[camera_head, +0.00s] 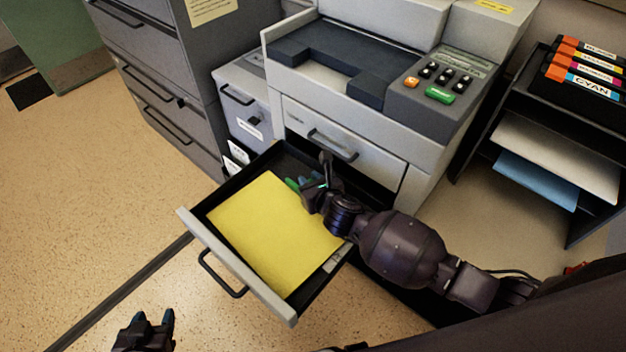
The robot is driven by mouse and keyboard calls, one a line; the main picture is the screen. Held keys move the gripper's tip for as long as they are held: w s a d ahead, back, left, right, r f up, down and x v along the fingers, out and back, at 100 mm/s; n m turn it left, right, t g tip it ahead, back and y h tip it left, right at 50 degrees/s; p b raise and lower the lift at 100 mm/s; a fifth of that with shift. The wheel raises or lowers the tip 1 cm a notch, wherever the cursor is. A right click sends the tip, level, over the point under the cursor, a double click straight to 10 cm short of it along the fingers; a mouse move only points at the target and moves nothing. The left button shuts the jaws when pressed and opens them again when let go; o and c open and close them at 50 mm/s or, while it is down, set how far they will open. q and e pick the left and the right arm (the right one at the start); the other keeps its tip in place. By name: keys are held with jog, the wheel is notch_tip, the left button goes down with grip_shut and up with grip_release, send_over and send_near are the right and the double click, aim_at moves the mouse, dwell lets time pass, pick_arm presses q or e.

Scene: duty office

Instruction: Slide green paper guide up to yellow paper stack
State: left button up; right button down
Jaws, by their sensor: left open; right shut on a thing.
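The yellow paper stack (270,232) lies flat in the pulled-out paper drawer (239,265) of the copier. The green paper guide (292,184) shows as a small green piece at the stack's far edge, mostly hidden behind my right gripper. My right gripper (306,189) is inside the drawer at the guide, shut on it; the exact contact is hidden. Whether the guide touches the paper cannot be told. My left gripper (150,318) is open and empty, low at the bottom left, over the floor and apart from the drawer.
The copier (350,80) stands behind the drawer, with a closed drawer (343,140) above it. A grey filing cabinet (165,75) is to the left. A black rack (575,130) with paper and toner boxes stands right.

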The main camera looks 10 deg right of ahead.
jog(key=c, duration=1.1)
grip_release()
jog(key=shift+o, duration=0.5)
pick_arm(q)
jog(key=shift+w+r, duration=0.3)
jog(key=shift+w, duration=0.05)
pick_arm(e)
jog(key=shift+s, duration=0.1)
jog(key=p+v, duration=0.1)
jog(key=v, duration=0.8)
jog(key=shift+s+d+r+p, duration=0.1)
jog(key=shift+s+r+p, duration=0.05)
jog(key=shift+p, duration=0.15)
pick_arm(q)
jog(key=shift+r, duration=0.85)
pick_arm(e)
jog(key=shift+s+d+r, duration=0.15)
jog(key=shift+s+r, duration=0.1)
jog(key=shift+s, duration=0.3)
